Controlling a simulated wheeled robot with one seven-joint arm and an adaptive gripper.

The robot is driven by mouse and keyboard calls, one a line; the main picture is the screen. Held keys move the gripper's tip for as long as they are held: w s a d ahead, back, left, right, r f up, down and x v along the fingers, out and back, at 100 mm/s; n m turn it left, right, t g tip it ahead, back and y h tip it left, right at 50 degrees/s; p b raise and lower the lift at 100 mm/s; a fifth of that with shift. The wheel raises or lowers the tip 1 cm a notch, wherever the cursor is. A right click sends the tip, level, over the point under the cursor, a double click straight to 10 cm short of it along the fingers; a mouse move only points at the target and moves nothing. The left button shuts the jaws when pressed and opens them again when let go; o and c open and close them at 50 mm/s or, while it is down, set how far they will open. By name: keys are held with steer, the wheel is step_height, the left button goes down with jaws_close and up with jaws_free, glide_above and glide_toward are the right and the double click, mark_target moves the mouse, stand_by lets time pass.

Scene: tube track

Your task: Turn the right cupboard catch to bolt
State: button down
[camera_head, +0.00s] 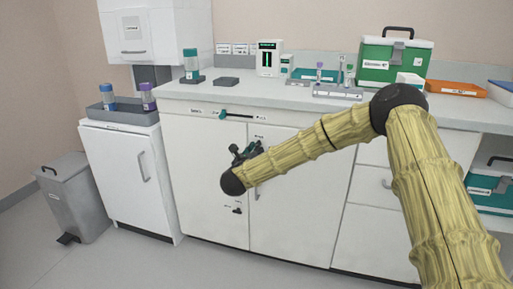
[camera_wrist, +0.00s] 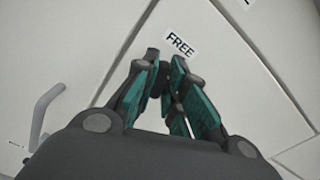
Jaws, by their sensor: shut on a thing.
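My gripper (camera_head: 243,152) is at the upper front of the white cupboard, near the seam between its two doors. In the wrist view my gripper (camera_wrist: 166,62) has its teal-padded fingers closed together against the door face. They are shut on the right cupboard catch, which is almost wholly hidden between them. A label reading FREE (camera_wrist: 180,44) shows just beyond the fingertips. The catch's angle cannot be made out. The right cupboard door (camera_head: 300,205) looks closed and lies partly behind my arm.
A teal slider (camera_head: 223,115) sits on a rail above the doors. A small dark catch (camera_head: 237,210) is lower on the left door. A grey door handle (camera_wrist: 42,112) is at left in the wrist view. The worktop (camera_head: 270,97) above holds several items. The floor in front is clear.

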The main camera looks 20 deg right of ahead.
steer(key=n+p, duration=0.7)
steer(key=n, duration=0.4)
steer(key=shift+a, duration=0.1)
steer(key=shift+f+n+p, duration=0.2)
steer(key=shift+n+p, duration=0.5)
steer(key=shift+n, duration=0.6)
steer(key=c, duration=1.5)
jaws_free()
